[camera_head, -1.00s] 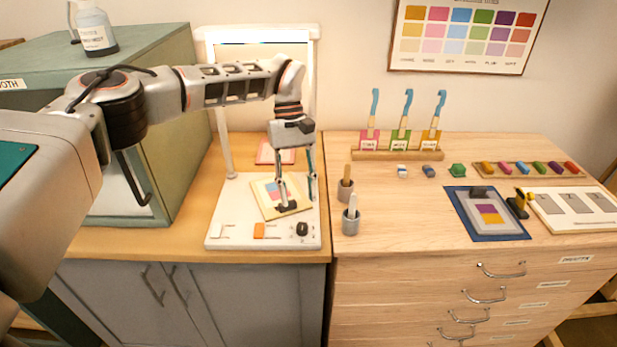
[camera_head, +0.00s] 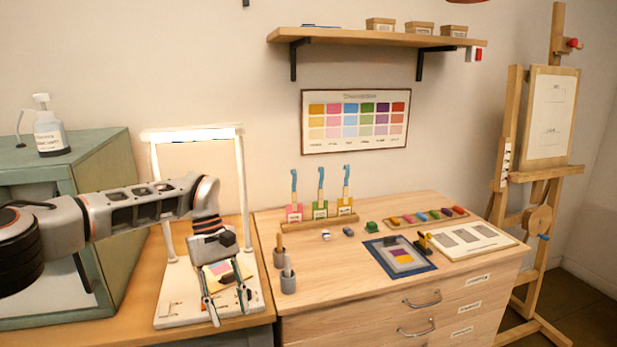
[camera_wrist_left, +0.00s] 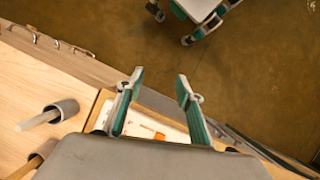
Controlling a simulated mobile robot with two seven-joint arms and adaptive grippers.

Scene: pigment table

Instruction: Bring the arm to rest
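My left arm comes in from the left in the head view. Its gripper (camera_head: 230,314) points down over the front part of a white stand (camera_head: 182,322) with a lit upright frame. The two fingers are spread, with nothing between their tips. The left wrist view also shows the open, empty gripper (camera_wrist_left: 160,82), with floor beyond the tips. A card with colour patches (camera_head: 218,268) lies on the stand behind the fingers, partly hidden by them.
A green cabinet (camera_head: 105,190) with a pump bottle (camera_head: 50,133) is at left. Right of the stand are two small cups (camera_head: 288,283), a tool rack (camera_head: 318,221), a blue-edged mat (camera_head: 372,246) and a white board (camera_head: 490,236). An easel (camera_head: 508,140) stands far right.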

